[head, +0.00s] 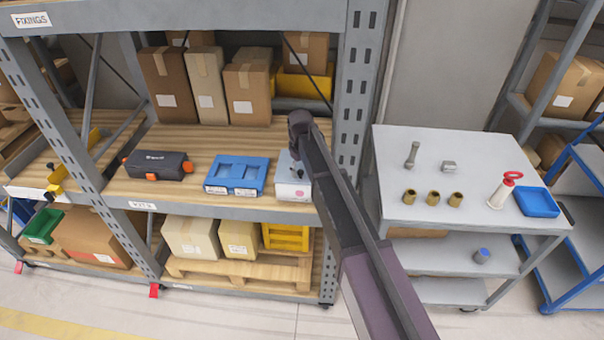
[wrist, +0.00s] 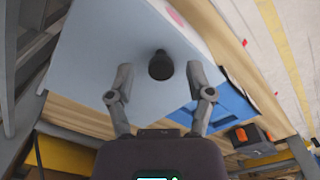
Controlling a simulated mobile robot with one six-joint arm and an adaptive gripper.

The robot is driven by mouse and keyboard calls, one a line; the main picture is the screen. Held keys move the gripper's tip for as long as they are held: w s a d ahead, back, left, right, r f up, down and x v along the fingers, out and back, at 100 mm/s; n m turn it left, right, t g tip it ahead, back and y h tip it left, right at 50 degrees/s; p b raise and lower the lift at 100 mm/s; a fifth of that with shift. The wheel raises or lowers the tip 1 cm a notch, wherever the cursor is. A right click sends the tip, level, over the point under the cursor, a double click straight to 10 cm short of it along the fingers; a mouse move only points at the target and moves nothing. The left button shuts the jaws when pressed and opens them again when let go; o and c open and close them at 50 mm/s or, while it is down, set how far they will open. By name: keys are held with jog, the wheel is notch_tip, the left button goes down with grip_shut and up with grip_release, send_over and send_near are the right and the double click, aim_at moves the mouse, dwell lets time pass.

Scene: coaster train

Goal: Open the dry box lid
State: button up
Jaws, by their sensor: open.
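The dry box appears to be the pale grey-blue box (head: 288,187) on the middle shelf, with a pink round mark on its front. My arm partly covers it in the head view. Its flat lid (wrist: 105,40) fills much of the wrist view and looks closed. A black knob (wrist: 160,66) stands up from the lid. My gripper (wrist: 159,74) is open above the lid, with one finger on each side of the knob and a gap to both. In the head view the fingers are mostly hidden by my arm.
A blue tray (head: 237,175) lies just left of the box, and a black case (head: 158,165) with orange latches is farther left. Cartons (head: 247,95) stand behind. A shelf upright (head: 352,90) is close on the right, with a grey cart (head: 440,180) beyond it.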

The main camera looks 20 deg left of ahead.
jog(key=shift+f, duration=0.1)
jog(key=shift+c, duration=0.2)
grip_shut()
jog(key=shift+a, duration=0.15)
